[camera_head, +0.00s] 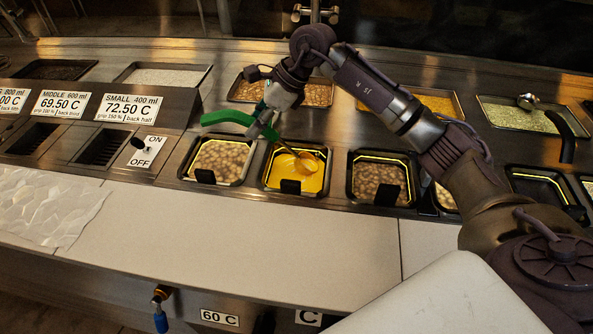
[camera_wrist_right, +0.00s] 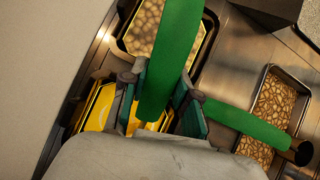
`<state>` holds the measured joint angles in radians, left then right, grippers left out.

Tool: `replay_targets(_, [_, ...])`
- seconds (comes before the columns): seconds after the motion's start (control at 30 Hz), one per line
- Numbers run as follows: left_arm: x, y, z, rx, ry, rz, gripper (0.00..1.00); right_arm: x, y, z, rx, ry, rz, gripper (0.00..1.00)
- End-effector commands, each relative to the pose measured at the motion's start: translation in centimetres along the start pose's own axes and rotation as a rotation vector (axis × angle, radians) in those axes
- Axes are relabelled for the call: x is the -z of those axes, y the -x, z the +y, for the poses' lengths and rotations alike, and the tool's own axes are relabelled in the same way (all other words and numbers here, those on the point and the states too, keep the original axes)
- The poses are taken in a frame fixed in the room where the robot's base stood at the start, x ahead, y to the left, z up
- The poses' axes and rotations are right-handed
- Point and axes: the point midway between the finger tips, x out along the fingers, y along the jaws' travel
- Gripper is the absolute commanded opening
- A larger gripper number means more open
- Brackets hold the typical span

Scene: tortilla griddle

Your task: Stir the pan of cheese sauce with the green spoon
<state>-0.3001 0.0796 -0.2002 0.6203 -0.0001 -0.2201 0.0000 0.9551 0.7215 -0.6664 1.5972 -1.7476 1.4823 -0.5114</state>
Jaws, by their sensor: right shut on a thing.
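The green spoon (camera_head: 228,118) is in my right gripper (camera_head: 263,124), which is shut around its green handle. The handle points out to the left, and the spoon's bowl end (camera_head: 307,162) is down in the yellow cheese sauce (camera_head: 283,170). The pan of cheese sauce (camera_head: 268,183) is set in the counter, below and to the right of the gripper. In the right wrist view the green handle (camera_wrist_right: 172,55) passes between the gripper's fingers (camera_wrist_right: 158,100), and part of the yellow sauce (camera_wrist_right: 100,108) shows to the left. My left gripper is out of view.
A pan of beans (camera_head: 222,160) sits left of the sauce and another (camera_head: 380,182) sits right of it. More filled pans line the back row. A switch panel (camera_head: 143,148) stands at left.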

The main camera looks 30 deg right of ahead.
Motion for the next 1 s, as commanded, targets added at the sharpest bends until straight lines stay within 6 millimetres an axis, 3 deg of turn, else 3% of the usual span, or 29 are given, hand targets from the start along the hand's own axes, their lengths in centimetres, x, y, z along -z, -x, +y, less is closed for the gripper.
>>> replay_targets(0.17, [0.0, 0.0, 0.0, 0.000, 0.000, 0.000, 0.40, 0.0, 0.0, 0.2, 0.001, 0.000, 0.000, 0.00])
replay_targets(0.8, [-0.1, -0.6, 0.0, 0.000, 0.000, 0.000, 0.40, 0.0, 0.0, 5.2, 0.001, 0.001, 0.000, 0.00])
replay_targets(1.0, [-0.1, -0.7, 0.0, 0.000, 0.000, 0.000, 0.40, 0.0, 0.0, 5.7, 0.000, -0.001, 0.000, 0.00])
